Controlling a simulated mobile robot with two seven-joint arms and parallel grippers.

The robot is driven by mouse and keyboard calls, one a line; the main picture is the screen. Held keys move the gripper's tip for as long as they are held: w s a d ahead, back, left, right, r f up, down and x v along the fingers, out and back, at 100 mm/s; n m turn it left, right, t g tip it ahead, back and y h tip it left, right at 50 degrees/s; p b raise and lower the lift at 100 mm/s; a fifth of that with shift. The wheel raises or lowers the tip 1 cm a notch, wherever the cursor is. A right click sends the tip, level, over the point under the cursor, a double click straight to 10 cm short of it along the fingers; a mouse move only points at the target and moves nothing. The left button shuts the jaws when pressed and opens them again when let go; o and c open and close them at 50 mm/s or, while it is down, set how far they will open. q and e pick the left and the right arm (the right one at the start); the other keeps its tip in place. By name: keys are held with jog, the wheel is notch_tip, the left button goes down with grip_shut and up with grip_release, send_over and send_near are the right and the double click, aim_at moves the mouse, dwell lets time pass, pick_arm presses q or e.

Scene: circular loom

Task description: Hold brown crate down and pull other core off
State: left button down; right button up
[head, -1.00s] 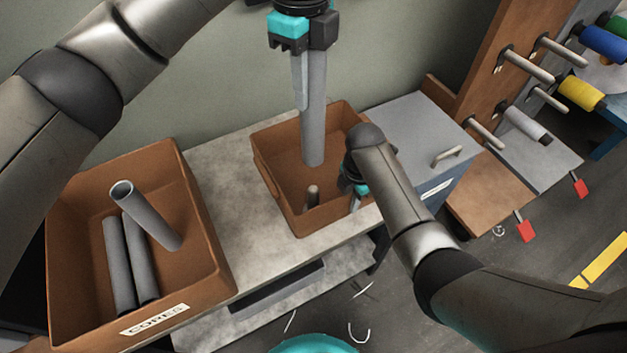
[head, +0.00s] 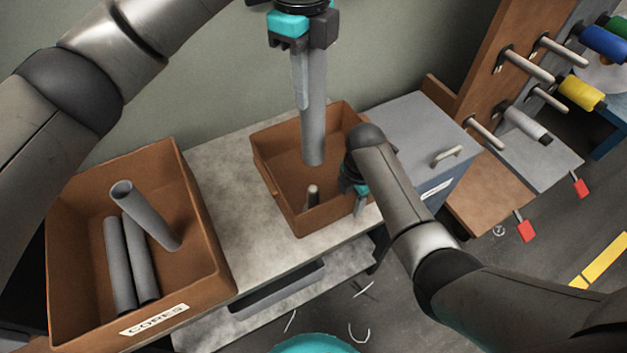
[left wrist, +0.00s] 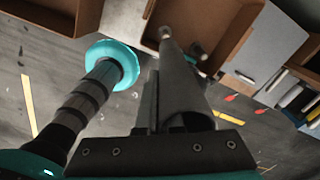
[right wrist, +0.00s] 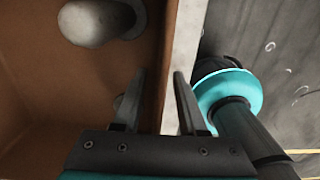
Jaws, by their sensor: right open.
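My left gripper (head: 309,95) is shut on a grey tube core (head: 314,135) and holds it nearly upright over the brown crate (head: 280,190). The core (left wrist: 183,85) also shows along the fingers in the left wrist view. A short peg (head: 312,196) stands in the crate, below the core and apart from it in the head view. My right gripper (head: 359,205) is at the crate's right wall, partly hidden by its own arm. In the right wrist view its open fingers (right wrist: 157,85) lie on either side of the crate wall; I cannot tell whether they touch it.
A larger brown bin (head: 222,270) labelled CORES stands at the left with several grey tubes. A grey box (head: 420,125) with a handle stands right of the crate. A rack with pegs and coloured spools (head: 580,92) is further right. Bare tabletop (head: 215,165) lies between bin and crate.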

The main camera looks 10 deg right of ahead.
jog(key=shift+r, duration=0.1)
notch_tip(320, 180, up, 12)
jog(key=shift+f, duration=0.1)
dwell(0.5)
jog(key=shift+s, duration=0.1)
